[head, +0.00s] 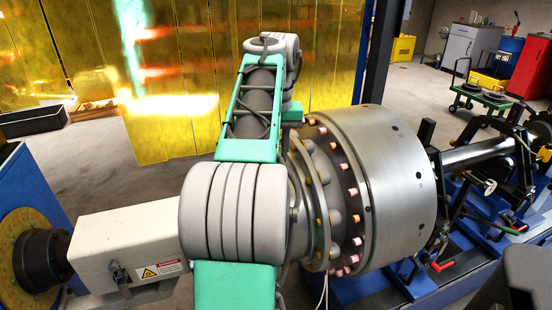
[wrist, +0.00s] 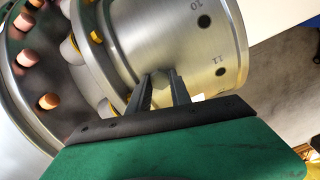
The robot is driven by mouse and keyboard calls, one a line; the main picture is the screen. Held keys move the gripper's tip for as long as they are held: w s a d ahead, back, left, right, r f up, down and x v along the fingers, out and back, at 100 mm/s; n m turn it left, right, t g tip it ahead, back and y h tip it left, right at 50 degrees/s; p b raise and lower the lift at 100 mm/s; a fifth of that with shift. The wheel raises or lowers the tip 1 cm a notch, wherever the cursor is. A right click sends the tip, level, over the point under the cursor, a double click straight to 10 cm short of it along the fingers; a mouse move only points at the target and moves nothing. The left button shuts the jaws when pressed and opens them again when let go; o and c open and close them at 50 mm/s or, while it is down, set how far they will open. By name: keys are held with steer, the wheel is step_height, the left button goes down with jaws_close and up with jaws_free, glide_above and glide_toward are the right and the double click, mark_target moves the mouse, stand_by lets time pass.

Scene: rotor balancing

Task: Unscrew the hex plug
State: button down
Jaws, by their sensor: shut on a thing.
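The hex plug (wrist: 160,84) shows in the wrist view as a small grey metal piece at the side of a smooth metal cylinder marked with numbers. My gripper (wrist: 160,90) has its two dark fingers on either side of the plug and is shut on it. I cannot tell how deep the plug sits in the cylinder, as the fingers hide its lower part. In the head view my arm hides the gripper and the plug. The large silver rotor drum (head: 390,180) stands right of my arm.
Small orange and pink plugs ring the rotor's flange (head: 345,165). The numbered cylinder (wrist: 200,40) has dark holes near 10 and 11. A white box with a warning label (head: 125,245) is at the left. Blue stands and a shaft (head: 475,153) are at the right. Yellow curtains (head: 180,70) hang behind.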

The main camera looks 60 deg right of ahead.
steer(key=n, duration=0.1)
steer(key=f+n+b, duration=0.1)
steer(key=n, duration=0.4)
steer(key=r+n+b, duration=0.1)
steer(key=n, duration=0.2)
steer(key=shift+n, duration=0.3)
steer(key=n, duration=0.7)
steer(key=shift+b, duration=0.4)
steer(key=n, duration=0.6)
steer(key=shift+n, duration=0.3)
steer(key=n, duration=0.4)
steer(key=shift+r+n, duration=0.1)
steer(key=shift+n, duration=0.2)
